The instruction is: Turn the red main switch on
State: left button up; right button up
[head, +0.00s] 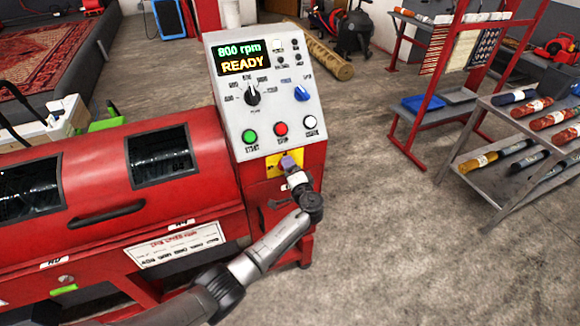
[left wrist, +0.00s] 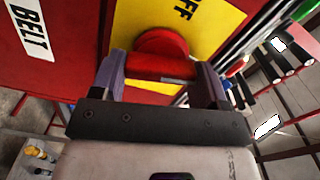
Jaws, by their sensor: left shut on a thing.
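The red main switch (left wrist: 162,48) sits on a yellow plate (left wrist: 208,22) in the left wrist view, with the word OFF at the plate's upper right. My left gripper (left wrist: 160,80) has its two purple fingers on either side of the switch's red handle and is shut on it. In the head view the left gripper (head: 289,163) is at the yellow plate (head: 270,165) on the machine's red front, and it hides the switch. The display (head: 244,58) above is lit with "800 rpm READY". My right gripper is not in view.
The grey control panel (head: 265,105) has knobs and green, red and white buttons just above the gripper. The red machine drum (head: 90,180) extends left. A rack with rolled rugs (head: 520,120) stands at the right. The floor between is clear.

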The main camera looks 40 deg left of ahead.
pick_arm(q)
jog(key=shift+m+p, duration=0.55)
jog(key=shift+m, duration=0.55)
jog(key=o, duration=0.9)
jog(key=shift+o, duration=0.2)
jog(key=shift+d, duration=0.1)
jog(key=p+v, duration=0.2)
jog(key=v, duration=1.1)
jog(key=shift+s+d, duration=0.25)
